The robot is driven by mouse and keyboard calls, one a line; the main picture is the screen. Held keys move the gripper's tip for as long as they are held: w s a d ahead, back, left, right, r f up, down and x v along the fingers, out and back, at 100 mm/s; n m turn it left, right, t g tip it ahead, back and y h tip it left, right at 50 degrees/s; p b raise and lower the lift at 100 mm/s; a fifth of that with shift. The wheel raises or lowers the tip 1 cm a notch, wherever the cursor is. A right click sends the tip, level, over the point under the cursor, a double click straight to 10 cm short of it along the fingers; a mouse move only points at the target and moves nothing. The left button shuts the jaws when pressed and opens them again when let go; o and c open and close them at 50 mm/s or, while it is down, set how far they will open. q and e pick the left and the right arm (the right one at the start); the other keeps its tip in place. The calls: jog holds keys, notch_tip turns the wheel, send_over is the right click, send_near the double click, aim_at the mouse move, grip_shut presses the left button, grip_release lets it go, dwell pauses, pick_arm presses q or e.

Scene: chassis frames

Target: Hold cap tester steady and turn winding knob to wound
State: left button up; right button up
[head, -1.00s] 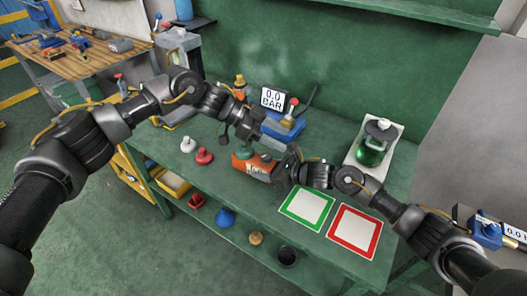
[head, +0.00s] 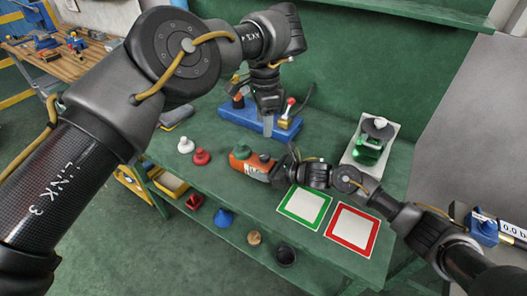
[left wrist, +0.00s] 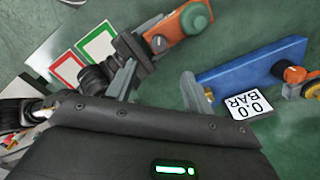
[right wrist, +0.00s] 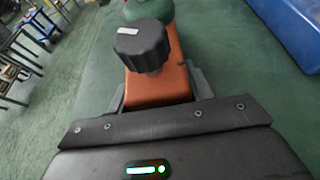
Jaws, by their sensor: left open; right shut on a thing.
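The orange cap tester (head: 240,165) lies on the green bench, with a green dome (head: 243,152) at one end. Its black winding knob (right wrist: 143,45), with a white mark, stands on the top face; it also shows in the left wrist view (left wrist: 158,42). My right gripper (right wrist: 160,92) is shut on the tester's orange body (right wrist: 165,88) at the knob end. My left gripper (head: 267,130) is open and empty, pointing down over the bench in front of the blue unit. In the left wrist view its fingers (left wrist: 158,85) stand apart, with the tester beyond them.
Green-framed (head: 304,206) and red-framed (head: 352,230) mats lie to the right. A green lantern-like object (head: 370,145) is behind them. White (head: 185,146) and red (head: 201,157) pieces stand left.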

aim_at(263, 154)
pick_arm(q)
notch_tip(263, 154, down, 12)
dwell(0.5)
jog(key=shift+c, duration=0.4)
jog(key=c, duration=0.9)
jog(key=shift+m, duration=0.4)
jog(key=m, duration=0.4)
jog(key=shift+a+m, duration=0.1)
jog(key=shift+m, duration=0.2)
jog(key=m, duration=0.6)
jog(key=shift+w, duration=0.1)
jog(key=m, duration=0.7)
